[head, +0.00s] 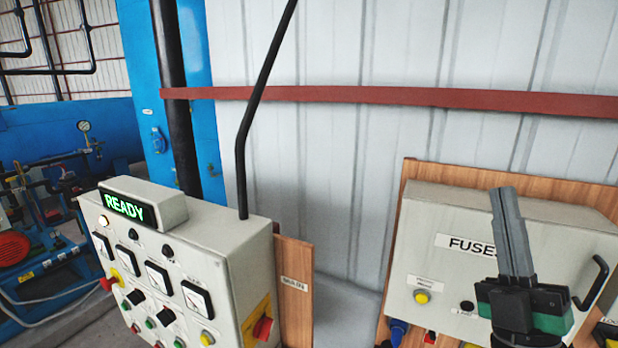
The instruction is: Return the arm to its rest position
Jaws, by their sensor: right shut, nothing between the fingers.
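My right gripper (511,235) is in the lower right of the head view, pointing up with its two grey fingers together. It is shut and empty. It stands in front of the fuse box (428,213), a pale cabinet labelled "FUSES", and hides part of its front. I cannot tell whether it touches the box. My left gripper is not in view.
A control panel (230,240) with a green "READY" display (124,206), gauges and knobs stands at the left. A black handle (592,283) sits on the fuse box's right side. Open space lies between the two boxes.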

